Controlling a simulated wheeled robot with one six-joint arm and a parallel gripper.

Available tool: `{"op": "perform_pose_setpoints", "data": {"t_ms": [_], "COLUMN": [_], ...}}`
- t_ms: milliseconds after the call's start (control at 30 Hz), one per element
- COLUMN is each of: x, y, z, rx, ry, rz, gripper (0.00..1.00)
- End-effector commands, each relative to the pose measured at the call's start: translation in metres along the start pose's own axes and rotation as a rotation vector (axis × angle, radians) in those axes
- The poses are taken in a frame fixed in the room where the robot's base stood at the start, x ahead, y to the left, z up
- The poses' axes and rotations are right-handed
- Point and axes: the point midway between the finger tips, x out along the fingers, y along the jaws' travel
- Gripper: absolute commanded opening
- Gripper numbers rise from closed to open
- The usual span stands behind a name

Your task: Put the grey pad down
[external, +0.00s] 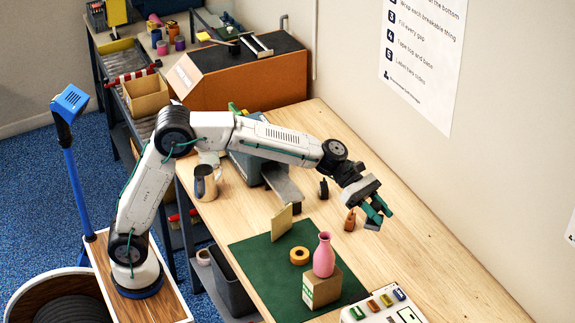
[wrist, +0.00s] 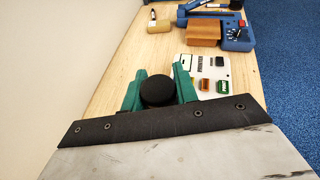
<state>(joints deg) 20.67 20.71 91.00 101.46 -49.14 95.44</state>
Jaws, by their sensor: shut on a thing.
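My gripper (external: 378,212) is over the right part of the wooden table, above its surface and near the wall side. Its teal fingers are shut on the grey pad, a dark, round piece. In the wrist view the grey pad (wrist: 158,90) shows as a nearly black disc between the two teal fingers of my gripper (wrist: 157,92). In the external view the fingers mostly hide the pad. Only a small grey bit shows below them.
A green mat (external: 262,258) holds a pink vase (external: 324,256) on a carton (external: 321,288), and a tape roll (external: 299,256). A small orange-brown bottle (external: 350,221) stands left of my gripper. A white board (external: 385,304) lies at the front. Bare wood (external: 430,255) lies to the right.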

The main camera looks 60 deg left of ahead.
Motion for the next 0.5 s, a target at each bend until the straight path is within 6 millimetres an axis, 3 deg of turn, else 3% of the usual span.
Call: {"op": "perform_pose_setpoints", "data": {"t_ms": [400,500], "x": [0.049,0.057], "y": [0.009,0.011], "z": [-0.118,-0.137], "rx": [-0.006,-0.004], "ry": [0.003,0.001], "rz": [0.001,0.002], "gripper": [0.06,0.06]}}
